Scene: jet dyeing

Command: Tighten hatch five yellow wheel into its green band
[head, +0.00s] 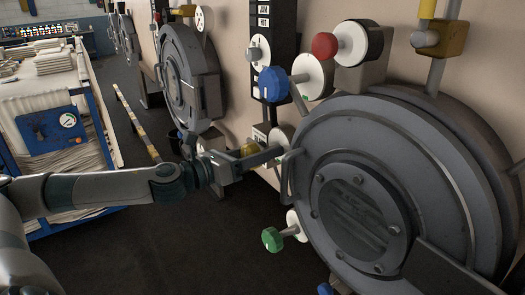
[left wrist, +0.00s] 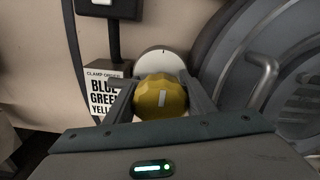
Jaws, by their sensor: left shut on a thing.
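The yellow wheel (left wrist: 160,96) is a faceted knob with a pale mark on its face. It sits in front of a round white dial (left wrist: 161,62) with a dark tick at its top. My left gripper (left wrist: 160,100) has one finger on each side of the wheel and is shut on it. In the head view the yellow wheel (head: 249,149) is partly hidden by my left gripper (head: 256,158), at the left edge of the large grey hatch (head: 400,150). My right gripper is not in view.
A blue wheel (head: 272,84), a red wheel (head: 324,45) and a green wheel (head: 271,239) stand out around the hatch. A clamp order sign (left wrist: 104,92) is beside the yellow wheel. A curved handle (left wrist: 262,80) is close on the right. A blue-framed cart (head: 104,135) stands at left.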

